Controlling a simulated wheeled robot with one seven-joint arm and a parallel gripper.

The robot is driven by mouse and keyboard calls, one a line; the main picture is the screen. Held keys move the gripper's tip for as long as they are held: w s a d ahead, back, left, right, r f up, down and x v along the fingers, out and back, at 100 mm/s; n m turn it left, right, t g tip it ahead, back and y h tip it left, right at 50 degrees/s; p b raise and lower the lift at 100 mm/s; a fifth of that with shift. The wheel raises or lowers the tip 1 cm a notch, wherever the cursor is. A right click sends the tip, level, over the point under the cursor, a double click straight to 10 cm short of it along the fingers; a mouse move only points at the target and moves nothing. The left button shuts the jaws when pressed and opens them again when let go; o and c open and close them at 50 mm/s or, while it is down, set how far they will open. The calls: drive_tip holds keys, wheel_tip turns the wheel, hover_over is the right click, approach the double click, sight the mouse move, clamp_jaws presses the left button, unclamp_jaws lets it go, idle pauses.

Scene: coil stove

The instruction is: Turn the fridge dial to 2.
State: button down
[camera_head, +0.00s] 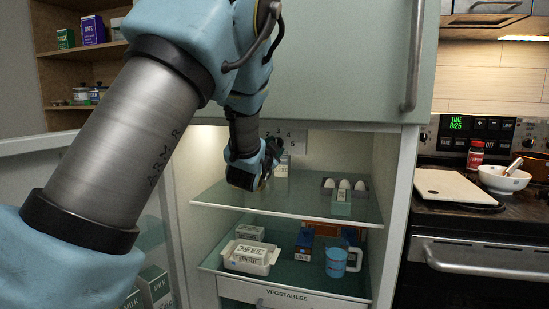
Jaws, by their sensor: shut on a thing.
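The fridge dial's white number plate (299,142) shows on the back wall of the open fridge, with the numbers 3, 4 and 5 readable and the 2 partly covered. My gripper (273,156) reaches in above the upper glass shelf and is shut at the plate's lower left, where the dial sits. The dial knob is hidden behind my gripper, so its pointer and setting cannot be read.
On the upper shelf (225,195), a pale carton (281,170) stands close by my gripper and an egg holder (341,203) is at right. The lower shelf holds a white tub (248,262) and blue mug (336,262). The fridge door (95,165) stands open at left.

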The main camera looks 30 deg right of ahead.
drive_tip(key=shift+f+n+y+b, duration=0.15)
drive_tip(key=shift+n+y+b, duration=0.15)
drive_tip(key=shift+n+b, duration=4.45)
drive_tip(key=shift+n, duration=0.45)
drive_tip(key=shift+c, duration=2.1)
unclamp_jaws()
drive_tip(key=b+v, duration=0.1)
drive_tip(key=v, duration=0.9)
drive_tip(key=shift+s, duration=0.4)
drive_tip(key=shift+a+f, duration=0.15)
drive_tip(key=shift+a, duration=0.05)
